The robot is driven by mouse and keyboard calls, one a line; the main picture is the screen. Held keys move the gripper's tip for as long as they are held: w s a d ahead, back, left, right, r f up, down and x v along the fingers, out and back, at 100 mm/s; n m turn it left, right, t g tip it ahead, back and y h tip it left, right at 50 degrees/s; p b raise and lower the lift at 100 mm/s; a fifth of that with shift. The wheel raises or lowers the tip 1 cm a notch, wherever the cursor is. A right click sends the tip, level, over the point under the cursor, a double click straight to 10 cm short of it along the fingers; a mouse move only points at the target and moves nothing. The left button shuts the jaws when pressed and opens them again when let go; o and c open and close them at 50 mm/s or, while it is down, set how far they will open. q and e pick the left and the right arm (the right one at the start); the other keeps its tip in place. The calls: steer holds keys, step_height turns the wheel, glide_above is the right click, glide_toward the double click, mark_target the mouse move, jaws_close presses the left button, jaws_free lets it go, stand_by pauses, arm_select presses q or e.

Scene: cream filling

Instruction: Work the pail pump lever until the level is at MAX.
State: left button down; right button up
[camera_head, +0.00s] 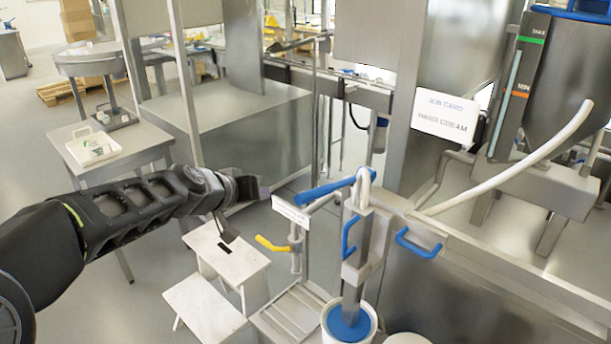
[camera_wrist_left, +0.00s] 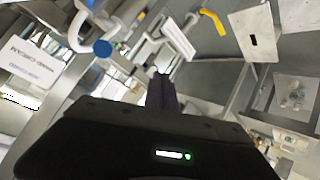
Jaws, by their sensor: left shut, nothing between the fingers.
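The pump lever is a blue bar (camera_head: 325,187) on top of the pail pump; its rounded blue end also shows in the left wrist view (camera_wrist_left: 103,48). The pump's metal post (camera_head: 356,262) stands upright in a white pail (camera_head: 371,334) with a blue plate (camera_head: 350,326) inside. The level gauge (camera_head: 516,92) on the hopper has a green MAX mark and an orange MIN mark; I cannot tell the exact level. My left gripper (camera_head: 262,188) is shut and empty, just left of the lever's end and apart from it; its fingers show in the wrist view (camera_wrist_left: 162,92). My right gripper is out of view.
A yellow-handled valve (camera_head: 272,244) and a small white sign (camera_head: 291,213) sit below the lever's end. A white step stool (camera_head: 226,262) stands below my left arm. A job card (camera_head: 446,115) hangs right of the pump. A pale hose (camera_head: 510,172) runs toward the hopper.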

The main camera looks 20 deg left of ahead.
arm_select(q)
steer(key=s+d+r+m+h, duration=0.1)
steer(key=d+r+m+h, duration=0.1)
steer(key=r, duration=0.3)
steer(key=s+d+r+m+h, duration=0.2)
steer(key=d+r+m, duration=0.1)
steer(key=r, duration=0.3)
steer(key=shift+m, duration=0.7)
steer(key=shift+d+f, duration=0.1)
steer(key=shift+d, duration=0.05)
steer(key=x, duration=0.3)
steer(key=f+p+x, duration=0.1)
steer(key=x, duration=0.3)
steer(key=s+f+p+x, duration=0.1)
steer(key=x, duration=0.2)
steer(key=shift+w+d+f, duration=0.15)
steer(key=shift+w, duration=0.1)
steer(key=shift+s+d+f, duration=0.1)
steer(key=shift+s+f, duration=0.1)
steer(key=shift+f, duration=0.35)
